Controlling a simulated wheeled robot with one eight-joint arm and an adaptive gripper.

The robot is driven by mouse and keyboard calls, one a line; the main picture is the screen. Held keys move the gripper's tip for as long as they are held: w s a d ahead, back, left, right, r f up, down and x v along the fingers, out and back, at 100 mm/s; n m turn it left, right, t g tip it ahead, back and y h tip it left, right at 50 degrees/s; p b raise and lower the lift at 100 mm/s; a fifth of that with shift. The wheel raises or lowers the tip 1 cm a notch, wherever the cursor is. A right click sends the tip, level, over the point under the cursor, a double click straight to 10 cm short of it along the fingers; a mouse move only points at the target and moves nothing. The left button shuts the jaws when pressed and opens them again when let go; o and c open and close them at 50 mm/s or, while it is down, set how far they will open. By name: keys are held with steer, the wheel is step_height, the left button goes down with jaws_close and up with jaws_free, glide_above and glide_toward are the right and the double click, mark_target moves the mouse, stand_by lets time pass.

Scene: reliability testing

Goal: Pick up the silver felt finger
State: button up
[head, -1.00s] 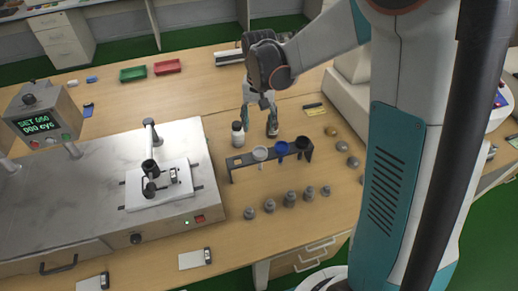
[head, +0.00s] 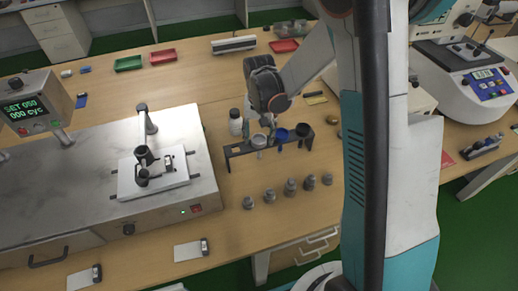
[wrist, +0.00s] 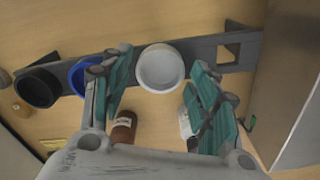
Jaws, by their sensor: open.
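The silver felt finger (head: 258,141) stands in the dark rack (head: 236,151), at the left of a blue one (head: 281,134) and a black one (head: 303,131). In the wrist view the silver finger (wrist: 160,69) shows from above as a pale round cup, between and slightly beyond my open fingers. My gripper (head: 266,124) is above the rack near the silver finger; the arm partly covers it. In the wrist view my gripper (wrist: 160,75) has its teal fingers spread on either side of the cup, holding nothing. The left finger overlaps the blue felt finger (wrist: 84,75).
Bottles (head: 235,122) stand just behind the rack. Several grey weights (head: 290,187) line the bench in front. The steel tester (head: 60,183) takes up the left. A balance-like machine (head: 470,70) stands at the right. Bare wood lies between rack and weights.

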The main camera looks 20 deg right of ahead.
steer(key=shift+f, duration=0.65)
steer(key=shift+c, duration=0.6)
steer(key=c, duration=0.8)
steer(key=shift+o, duration=0.2)
steer(key=shift+r, duration=0.15)
step_height(320, 180, up, 20)
steer(key=p, duration=0.6)
steer(key=b, duration=0.7)
glide_above(259, 142)
step_height(259, 142, down, 10)
